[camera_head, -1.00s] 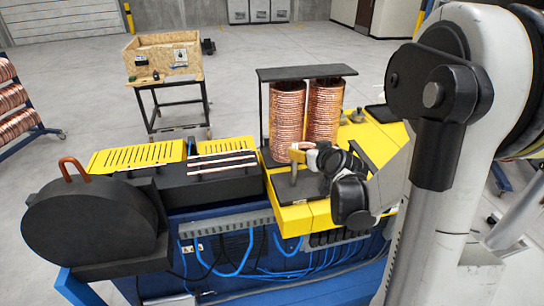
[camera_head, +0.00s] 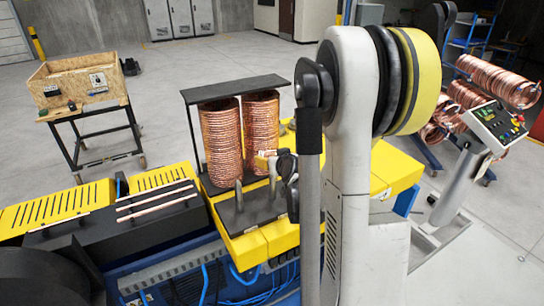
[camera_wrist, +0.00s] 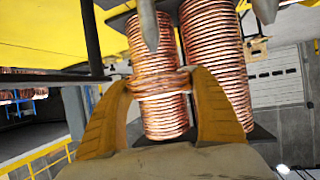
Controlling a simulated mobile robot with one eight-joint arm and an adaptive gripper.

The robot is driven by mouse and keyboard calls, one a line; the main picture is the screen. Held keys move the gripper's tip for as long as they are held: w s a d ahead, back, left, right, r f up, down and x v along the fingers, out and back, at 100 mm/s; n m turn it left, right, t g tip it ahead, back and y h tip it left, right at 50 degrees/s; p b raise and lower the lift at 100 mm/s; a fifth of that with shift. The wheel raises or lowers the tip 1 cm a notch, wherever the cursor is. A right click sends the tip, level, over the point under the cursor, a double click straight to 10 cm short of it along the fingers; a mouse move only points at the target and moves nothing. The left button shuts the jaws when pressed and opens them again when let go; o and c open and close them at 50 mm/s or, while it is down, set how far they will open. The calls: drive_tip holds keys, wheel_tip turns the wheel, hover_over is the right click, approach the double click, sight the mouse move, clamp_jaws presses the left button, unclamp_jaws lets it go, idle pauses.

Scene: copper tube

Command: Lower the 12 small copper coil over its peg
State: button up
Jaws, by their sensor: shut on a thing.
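My gripper (camera_wrist: 160,80) is shut on the small copper coil (camera_wrist: 157,86), a thin ring between its two orange-brown fingertips in the wrist view. In the head view my gripper (camera_head: 267,158) is near the right of two grey pegs (camera_head: 272,178), with its yellowish fingers by the peg's upper end; the coil is too small to make out there. The left peg (camera_head: 239,196) stands free on the black plate. In the wrist view a pointed grey peg (camera_wrist: 148,28) is close above the coil, its tip pointing down the picture. The coil looks apart from it, but depth is unclear.
Two tall copper coils (camera_head: 221,145) (camera_head: 263,118) stand behind the pegs under a black top plate (camera_head: 235,88). Copper strips (camera_head: 155,202) lie on the black block at left. A wooden crate (camera_head: 82,80) stands on a cart. A control panel (camera_head: 500,125) is at right.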

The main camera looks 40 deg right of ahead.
wheel_tip(320, 180, down, 8)
drive_tip(key=b, duration=0.7)
drive_tip(key=shift+r, duration=0.15)
drive_tip(key=o, duration=1.3)
drive_tip(key=shift+o, duration=0.2)
drive_tip(key=v, duration=1.2)
